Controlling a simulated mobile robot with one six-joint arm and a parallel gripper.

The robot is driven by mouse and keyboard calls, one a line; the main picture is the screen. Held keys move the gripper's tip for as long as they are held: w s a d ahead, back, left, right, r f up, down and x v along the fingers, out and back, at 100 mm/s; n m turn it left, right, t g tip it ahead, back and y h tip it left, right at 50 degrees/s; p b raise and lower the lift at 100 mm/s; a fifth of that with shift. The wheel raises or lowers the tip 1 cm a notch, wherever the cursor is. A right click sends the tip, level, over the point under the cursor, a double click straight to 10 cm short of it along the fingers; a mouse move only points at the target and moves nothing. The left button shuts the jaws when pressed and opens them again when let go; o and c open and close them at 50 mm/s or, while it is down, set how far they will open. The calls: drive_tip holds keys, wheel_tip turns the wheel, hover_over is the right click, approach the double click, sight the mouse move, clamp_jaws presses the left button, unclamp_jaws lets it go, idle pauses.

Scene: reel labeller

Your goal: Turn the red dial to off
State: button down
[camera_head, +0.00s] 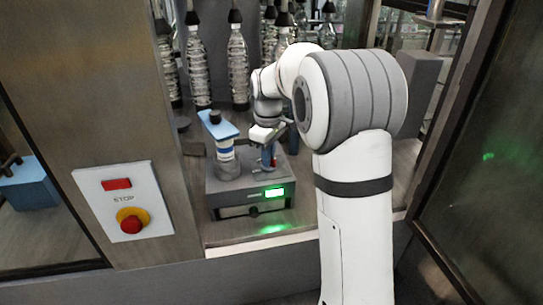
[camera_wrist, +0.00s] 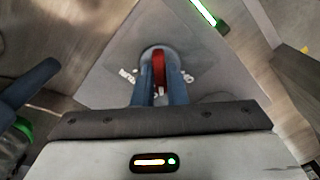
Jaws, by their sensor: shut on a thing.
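The red dial (camera_wrist: 160,62) sits on the grey top plate of the labeller box (camera_wrist: 115,48) in the wrist view. White markings lie around it, too small to read, so I cannot tell its setting. My gripper (camera_wrist: 160,80) has its two blue fingers on either side of the dial's red grip and is shut on it. The fingers hide part of the dial. In the head view my gripper (camera_head: 268,155) reaches down to the top of the labeller box (camera_head: 238,196), and the dial is mostly hidden there.
The box has a lit green display (camera_head: 274,193) on its front. A white post with a blue top (camera_head: 218,126) stands left of my gripper. A panel with a red stop button (camera_head: 131,224) is at left. Several bottles (camera_head: 238,65) hang behind.

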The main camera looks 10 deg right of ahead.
drive_tip(key=n, duration=0.4)
drive_tip(key=shift+f+n, duration=0.1)
drive_tip(key=shift+n, duration=2.1)
drive_tip(key=c, duration=1.5)
unclamp_jaws()
drive_tip(key=shift+o, duration=0.2)
wheel_tip(320, 180, up, 8)
drive_tip(key=shift+b, duration=0.7)
